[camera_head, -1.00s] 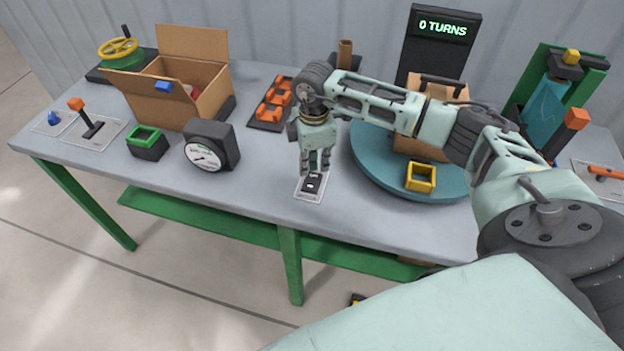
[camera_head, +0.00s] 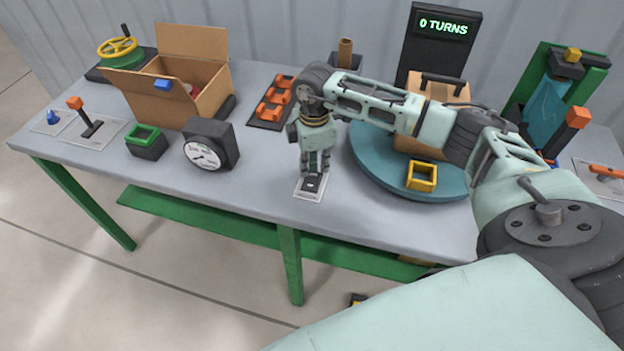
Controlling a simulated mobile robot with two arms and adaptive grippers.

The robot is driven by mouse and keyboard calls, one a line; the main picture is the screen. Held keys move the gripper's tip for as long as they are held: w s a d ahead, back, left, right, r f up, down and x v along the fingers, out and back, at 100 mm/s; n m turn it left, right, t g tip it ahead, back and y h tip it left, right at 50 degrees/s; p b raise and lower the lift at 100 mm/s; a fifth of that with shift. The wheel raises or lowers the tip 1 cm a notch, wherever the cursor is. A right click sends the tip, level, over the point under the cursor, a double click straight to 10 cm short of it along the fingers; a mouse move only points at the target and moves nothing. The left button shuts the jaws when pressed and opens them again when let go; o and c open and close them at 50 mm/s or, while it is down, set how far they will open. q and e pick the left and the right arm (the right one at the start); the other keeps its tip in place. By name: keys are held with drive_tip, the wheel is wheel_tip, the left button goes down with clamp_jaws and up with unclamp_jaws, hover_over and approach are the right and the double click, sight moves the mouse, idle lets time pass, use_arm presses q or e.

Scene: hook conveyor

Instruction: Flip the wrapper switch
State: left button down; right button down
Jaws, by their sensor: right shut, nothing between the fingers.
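The wrapper switch (camera_head: 311,187) is a dark rocker on a pale plate near the table's front edge, left of the turntable. My right gripper (camera_head: 314,172) points down over it, shut and empty. Its fingertips are at the back part of the rocker and hide some of it; I cannot tell for sure whether they touch. The display (camera_head: 443,25) behind the turntable reads "0 TURNS". My left gripper is not in view.
A dial gauge (camera_head: 211,146), open cardboard box (camera_head: 190,100), orange clips (camera_head: 272,105) and orange-tipped lever (camera_head: 90,125) stand left. Table space left of the switch is clear.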

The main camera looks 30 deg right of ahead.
sight(314, 174)
drive_tip(key=shift+s+f+b, duration=0.15)
drive_tip(key=shift+f+b, duration=0.4)
drive_tip(key=shift+f, duration=0.3)
idle(0.3)
drive_tip(key=shift+r+p, duration=0.75)
drive_tip(key=shift+r, duration=0.1)
drive_tip(key=shift+r+p, duration=2)
drive_tip(key=shift+r, duration=0.7)
